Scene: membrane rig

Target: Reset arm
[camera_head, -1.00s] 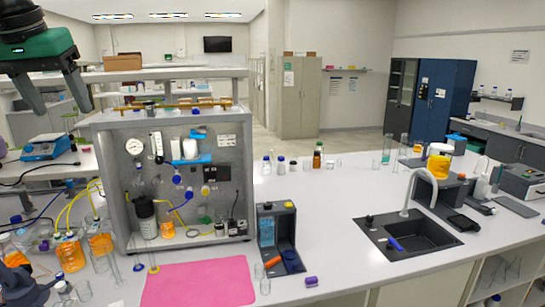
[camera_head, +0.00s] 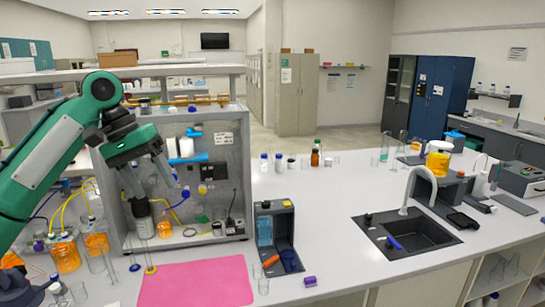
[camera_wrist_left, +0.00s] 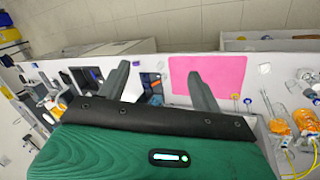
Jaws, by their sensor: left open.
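My left gripper (camera_head: 155,190) hangs from the green arm in front of the grey membrane rig (camera_head: 245,150). Its two fingers are apart with nothing between them, and they hide part of the rig's panel and the gauge area. In the left wrist view the two fingers (camera_wrist_left: 160,88) are spread wide above the bench, with the pink mat (camera_wrist_left: 225,75) beyond the right finger. The pink mat also lies on the bench in the head view (camera_head: 195,285). My right gripper does not show.
Flasks of orange liquid (camera_head: 66,256) with yellow tubing stand left of the rig. A dark holder (camera_head: 277,240) stands right of it. A black sink (camera_head: 410,240) with a curved tap is farther right. The white bench (camera_head: 330,210) between holder and sink is mostly clear.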

